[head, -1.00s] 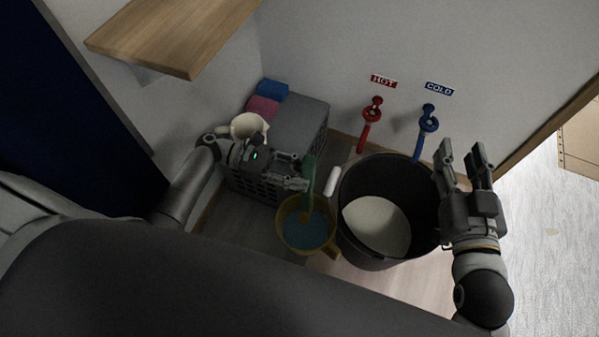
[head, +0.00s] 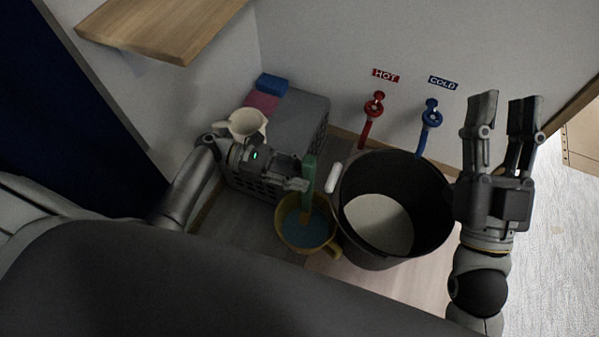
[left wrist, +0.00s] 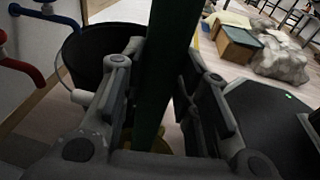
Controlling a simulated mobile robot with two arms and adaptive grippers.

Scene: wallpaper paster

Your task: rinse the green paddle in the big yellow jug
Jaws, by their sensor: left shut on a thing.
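The green paddle (head: 309,173) stands nearly upright, its lower end inside the big yellow jug (head: 283,239), which holds bluish liquid. How deep the lower end goes is hard to tell. My left gripper (head: 301,184) is shut on the upper part of the paddle, above the jug's rim. In the left wrist view the paddle (left wrist: 165,70) runs between the two fingers, and a bit of the yellow jug shows dimly below. My right gripper (head: 504,105) is open and empty, raised to the right of the black bucket.
A black bucket (head: 435,215) with pale contents stands right of the jug. A grey crate (head: 308,115) carries a white jug (head: 247,124), a pink block (head: 262,102) and a blue block (head: 272,84). Red (head: 366,130) and blue (head: 424,135) taps are on the wall; a wooden shelf (head: 165,25) hangs upper left.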

